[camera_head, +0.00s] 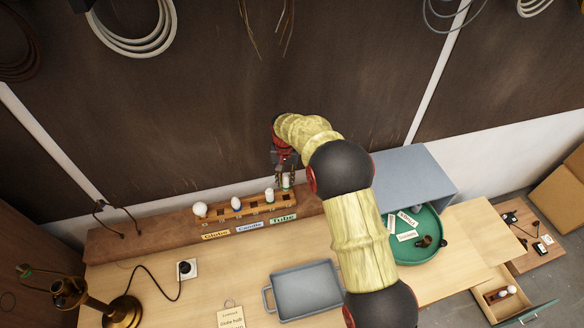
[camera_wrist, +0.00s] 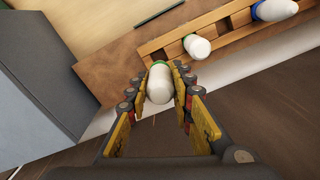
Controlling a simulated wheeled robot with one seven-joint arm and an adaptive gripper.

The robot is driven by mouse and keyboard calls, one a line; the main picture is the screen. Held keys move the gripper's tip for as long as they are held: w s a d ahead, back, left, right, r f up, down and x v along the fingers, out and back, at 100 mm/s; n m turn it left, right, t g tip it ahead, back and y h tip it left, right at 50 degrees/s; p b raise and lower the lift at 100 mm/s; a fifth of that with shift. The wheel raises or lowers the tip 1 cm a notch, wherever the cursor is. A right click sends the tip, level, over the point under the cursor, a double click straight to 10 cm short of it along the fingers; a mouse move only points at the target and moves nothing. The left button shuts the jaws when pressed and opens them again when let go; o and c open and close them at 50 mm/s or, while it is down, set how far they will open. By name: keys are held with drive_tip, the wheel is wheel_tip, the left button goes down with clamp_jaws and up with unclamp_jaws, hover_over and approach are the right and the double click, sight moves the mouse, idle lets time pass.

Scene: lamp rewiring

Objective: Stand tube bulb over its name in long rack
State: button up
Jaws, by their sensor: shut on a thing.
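My gripper (camera_head: 286,178) is shut on a white tube bulb with a green end. In the wrist view this bulb (camera_wrist: 158,84) sits between the yellow-padded fingers, its green end away from me. The long wooden rack (camera_head: 253,206) stands on the raised back shelf, and the bulb is at its right end. The rack also shows in the wrist view (camera_wrist: 222,37). Whether the bulb touches the rack, I cannot tell. Name cards lie before the rack: Globe (camera_head: 215,235), Candle (camera_head: 250,228) and Tube (camera_head: 283,219). The Tube card is nearest my gripper.
The rack holds a round bulb (camera_head: 200,209) at left and two other white bulbs (camera_head: 236,203) (camera_head: 269,195). A grey tray (camera_head: 306,291), brass lamp (camera_head: 122,310) and green round tray (camera_head: 429,251) stand on the bench. A grey-blue box (camera_head: 408,172) stands right of my arm.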

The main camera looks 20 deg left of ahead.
sight(286, 190)
drive_tip(key=shift+d+f, duration=0.1)
drive_tip(key=shift+f, duration=1.7)
drive_tip(key=shift+f+b, duration=1.25)
drive_tip(key=shift+f, duration=0.3)
drive_tip(key=shift+f+b, duration=0.2)
drive_tip(key=shift+b, duration=0.2)
drive_tip(key=o, duration=1.1)
wheel_tip(286, 190, up, 12)
